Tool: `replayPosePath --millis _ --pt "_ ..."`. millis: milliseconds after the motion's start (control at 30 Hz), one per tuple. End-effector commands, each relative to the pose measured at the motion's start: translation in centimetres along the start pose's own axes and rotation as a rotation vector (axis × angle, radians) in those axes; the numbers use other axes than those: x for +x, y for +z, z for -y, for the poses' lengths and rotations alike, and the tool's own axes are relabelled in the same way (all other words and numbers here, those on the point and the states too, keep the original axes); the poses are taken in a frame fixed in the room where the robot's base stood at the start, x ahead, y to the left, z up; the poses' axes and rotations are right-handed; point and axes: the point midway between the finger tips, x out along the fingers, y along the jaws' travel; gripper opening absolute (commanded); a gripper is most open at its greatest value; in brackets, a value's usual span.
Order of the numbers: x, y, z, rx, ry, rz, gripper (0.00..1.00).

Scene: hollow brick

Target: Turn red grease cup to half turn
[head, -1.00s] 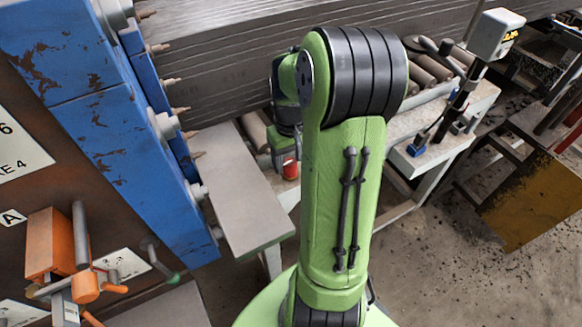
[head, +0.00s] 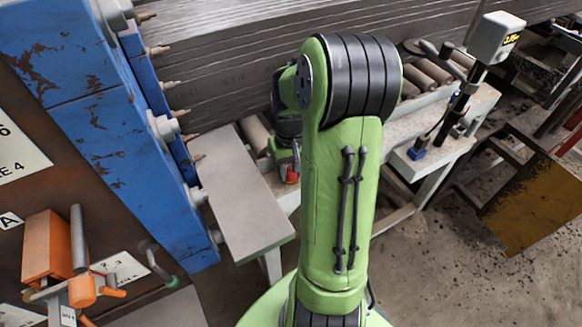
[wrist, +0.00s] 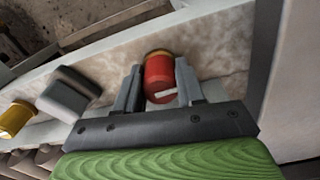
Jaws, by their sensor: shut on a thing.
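The red grease cup (wrist: 160,78) shows in the wrist view between the two fingers of my gripper (wrist: 160,88), with a finger against each side. It has a white mark on its red face and a yellowish rim at its far edge. My gripper is shut on it. In the head view the red cup (head: 292,175) is a small patch at the side of the conveyor frame, partly hidden by my gripper and arm.
A yellow cup (wrist: 15,118) and a grey block (wrist: 70,93) sit on the frame to the left in the wrist view. A grey plate (head: 240,195) and blue machine (head: 110,110) stand left of my arm in the head view. Rollers (head: 430,75) lie behind.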

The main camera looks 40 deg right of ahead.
Motion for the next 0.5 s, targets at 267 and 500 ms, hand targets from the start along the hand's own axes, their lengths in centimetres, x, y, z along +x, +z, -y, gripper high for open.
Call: replayPosePath --millis 267,500 --pt "-0.06 -0.03 0.02 0.055 0.0 -0.002 0.08" --pt "-0.06 -0.03 0.02 0.055 0.0 -0.001 0.63"
